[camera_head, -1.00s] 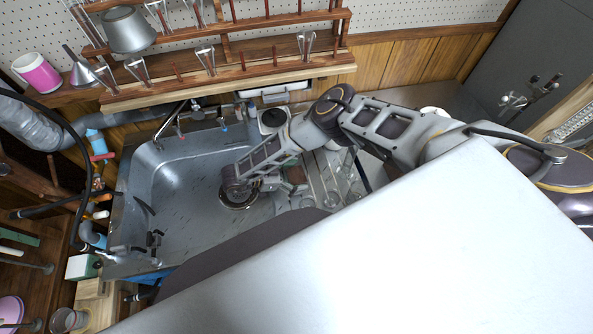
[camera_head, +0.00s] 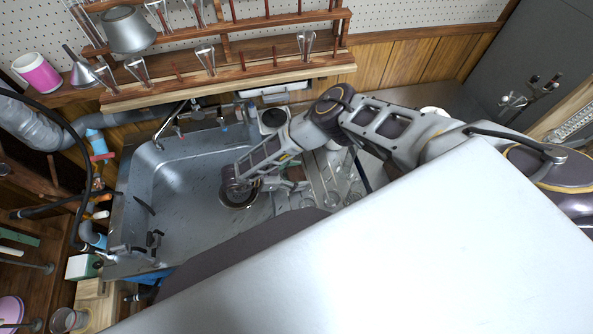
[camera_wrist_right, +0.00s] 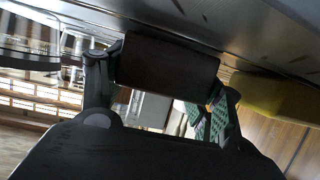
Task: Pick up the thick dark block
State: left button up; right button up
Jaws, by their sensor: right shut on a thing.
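The thick dark block (camera_wrist_right: 168,65) is a dark brown rectangular piece in the upper middle of the right wrist view. My right gripper (camera_wrist_right: 160,82) is shut on it, with one finger at each end of the block. The right finger shows a green ridged pad. In the head view my right gripper (camera_head: 272,184) is at the right side of the sink, below my forearm. The block there is small and partly hidden by the gripper, and I cannot tell its height above the surface. My left gripper is not in view.
The metal sink (camera_head: 190,180) is open to the left of the gripper. Clear glassware (camera_head: 352,192) stands close on the right. A wooden rack (camera_head: 235,75) with glass pieces is along the back. A yellow object (camera_wrist_right: 268,95) lies right of the gripper in the wrist view.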

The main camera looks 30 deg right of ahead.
aim_at(296, 174)
jog(key=shift+r, duration=1)
notch_tip(296, 174, up, 16)
jog(key=p, duration=0.2)
dwell(0.8)
jog(key=shift+a+f, duration=0.1)
